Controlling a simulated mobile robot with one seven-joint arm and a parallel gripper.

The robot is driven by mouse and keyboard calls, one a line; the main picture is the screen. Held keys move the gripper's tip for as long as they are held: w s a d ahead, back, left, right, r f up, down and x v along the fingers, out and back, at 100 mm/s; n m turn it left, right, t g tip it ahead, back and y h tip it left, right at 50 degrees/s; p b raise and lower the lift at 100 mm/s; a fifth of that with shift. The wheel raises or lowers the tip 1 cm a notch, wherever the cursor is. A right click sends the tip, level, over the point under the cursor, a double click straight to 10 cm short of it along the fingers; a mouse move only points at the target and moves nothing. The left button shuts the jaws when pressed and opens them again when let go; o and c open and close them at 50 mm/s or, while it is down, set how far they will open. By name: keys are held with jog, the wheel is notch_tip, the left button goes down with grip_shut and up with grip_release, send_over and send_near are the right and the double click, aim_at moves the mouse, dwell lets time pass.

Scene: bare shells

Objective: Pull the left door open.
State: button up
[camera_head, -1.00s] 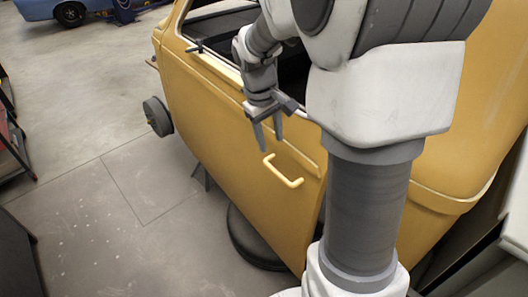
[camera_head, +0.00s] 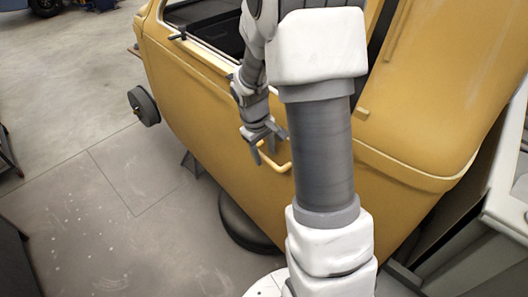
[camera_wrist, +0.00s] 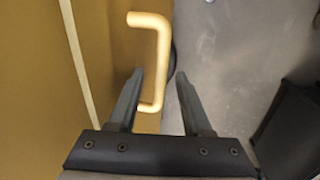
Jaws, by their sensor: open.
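The left door (camera_head: 205,115) is a yellow car door with an open window. Its rear edge is hidden behind my arm in the head view, so I cannot tell whether it stands ajar. The pale yellow bar handle (camera_head: 282,168) is partly hidden by my gripper and arm. My gripper (camera_head: 264,156) is open at the handle. In the wrist view, the handle (camera_wrist: 161,50) runs between the two fingers of my gripper (camera_wrist: 160,74), with gaps visible on both sides. I cannot tell whether either finger touches it.
A dark wheel (camera_head: 244,222) lies under the car body, and a smaller wheel (camera_head: 144,106) stands by its front. The grey floor (camera_head: 120,210) left of the door is mostly clear. A dark box-like object (camera_wrist: 290,125) shows at right in the wrist view.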

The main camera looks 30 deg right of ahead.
grip_shut()
dwell(1.3)
